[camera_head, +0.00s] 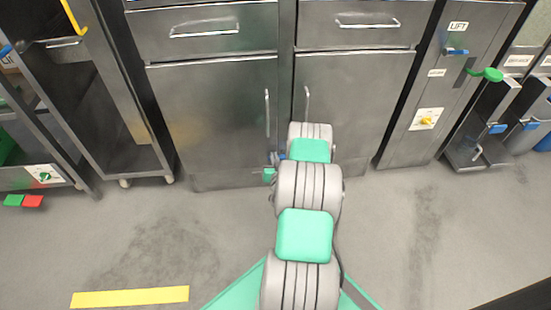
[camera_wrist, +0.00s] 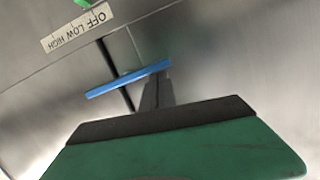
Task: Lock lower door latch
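The lower door latch is a thin blue bar (camera_wrist: 112,84) in the wrist view, lying slanted across the dark seam between two steel doors. My gripper (camera_wrist: 157,76) points at the doors; its narrow grey fingers look pressed together, with no gap seen. Their tips are at the right end of the blue bar; I cannot tell whether they touch it. In the head view, my arm reaches to the lower left door (camera_head: 210,115) and lower right door (camera_head: 350,110), hiding much of the seam's lower part. A small blue bit (camera_head: 282,156) shows there beside my arm.
Both lower doors have upright handles (camera_head: 267,112) by the seam, with drawers (camera_head: 200,30) above. A label reading OFF LOW HIGH (camera_wrist: 80,27) is in the wrist view. A LIFT panel (camera_head: 440,85) stands right, an open rack (camera_head: 110,120) left.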

